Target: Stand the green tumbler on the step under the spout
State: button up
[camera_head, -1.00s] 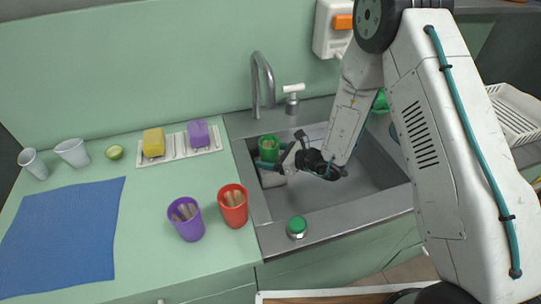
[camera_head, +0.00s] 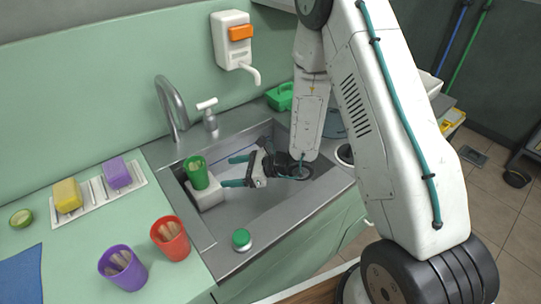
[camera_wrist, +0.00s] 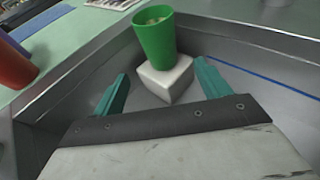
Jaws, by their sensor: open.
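The green tumbler (camera_head: 197,173) stands upright on the white step (camera_head: 207,196) inside the sink, at its left end. The wrist view also shows the tumbler (camera_wrist: 155,37) on the step (camera_wrist: 165,78). The tap's curved spout (camera_head: 173,98) rises at the back, and its end appears above and behind the tumbler; I cannot tell whether it is exactly over it. My gripper (camera_head: 234,171) is open and empty to the right of the tumbler. In the wrist view its teal fingers (camera_wrist: 160,75) are apart and point towards the step without touching the tumbler.
A red cup (camera_head: 170,238) and a purple cup (camera_head: 122,268) with sticks stand left of the sink. A green-topped button (camera_head: 241,240) sits on the front rim.

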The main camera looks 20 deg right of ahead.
jog(key=s+a+r+n+g, duration=0.1)
jog(key=s+r+n+g, duration=0.3)
jog(key=s+r+n, duration=0.45)
jog(key=s+a+r+n+g, duration=0.1)
jog(key=s+r+n+g, duration=0.35)
jog(key=r, duration=0.65)
jog(key=s+d+r+n+t+h, duration=0.1)
jog(key=s+d+r+n+h, duration=0.4)
jog(key=s+d, duration=0.3)
jog(key=s+d+r+n+t+h, duration=0.2)
jog(key=s+d+r+n+h, duration=0.3)
jog(key=s+d+h, duration=0.2)
jog(key=shift+s+d+n+h, duration=0.35)
jog(key=shift+s+d, duration=0.45)
jog(key=shift+d, duration=0.3)
